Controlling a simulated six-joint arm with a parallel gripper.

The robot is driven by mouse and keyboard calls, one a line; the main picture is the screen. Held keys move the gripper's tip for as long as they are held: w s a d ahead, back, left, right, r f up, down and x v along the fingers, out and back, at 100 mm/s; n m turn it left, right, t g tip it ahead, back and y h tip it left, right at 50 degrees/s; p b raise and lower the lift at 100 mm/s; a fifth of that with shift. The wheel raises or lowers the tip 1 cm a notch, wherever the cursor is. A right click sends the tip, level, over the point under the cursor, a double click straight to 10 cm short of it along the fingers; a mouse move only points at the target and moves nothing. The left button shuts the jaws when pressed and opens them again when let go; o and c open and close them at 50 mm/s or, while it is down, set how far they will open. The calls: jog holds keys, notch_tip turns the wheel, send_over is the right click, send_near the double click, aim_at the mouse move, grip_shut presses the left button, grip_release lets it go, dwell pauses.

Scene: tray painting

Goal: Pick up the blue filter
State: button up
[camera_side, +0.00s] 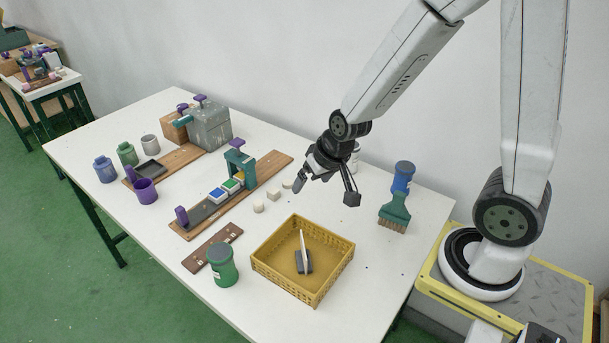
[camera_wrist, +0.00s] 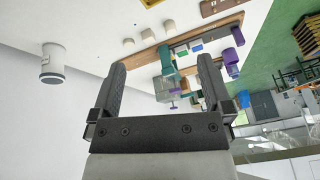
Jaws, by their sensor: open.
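The blue filter (camera_side: 217,195) looks like a small blue square with a pale border, lying on a dark strip along a wooden board (camera_side: 190,232). It is the nearest in a row with a green square (camera_side: 230,186) and a yellow one. In the wrist view a small blue patch (camera_wrist: 197,48) shows on the board; I cannot tell its details. My gripper (camera_side: 299,185) is open and empty. It is in the air above the table, right of the board and apart from the filter. In the wrist view my gripper's fingers (camera_wrist: 162,62) are spread wide.
A teal arch (camera_side: 238,165) stands over the board behind the filters. Small white blocks (camera_side: 258,206) lie between board and gripper. A yellow basket (camera_side: 262,268) holds a dark block with a white upright piece. A green jar (camera_side: 222,265) and purple cup (camera_side: 146,192) stand nearby.

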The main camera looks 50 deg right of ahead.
jog(key=w+d+f+m+t+h, duration=0.2)
jog(key=w+d+f+m+h, duration=0.1)
jog(key=w+d+m, duration=0.4)
jog(key=m+g+h, duration=1)
jog(key=m+g, duration=0.2)
send_near(398, 171)
jog(key=x, duration=0.5)
jog(key=shift+s+d, duration=0.1)
jog(key=shift+d, duration=0.05)
jog(key=shift+x, duration=1.25)
jog(key=shift+f, duration=0.1)
jog(key=shift+x, duration=2.6)
jog(key=shift+c, duration=0.2)
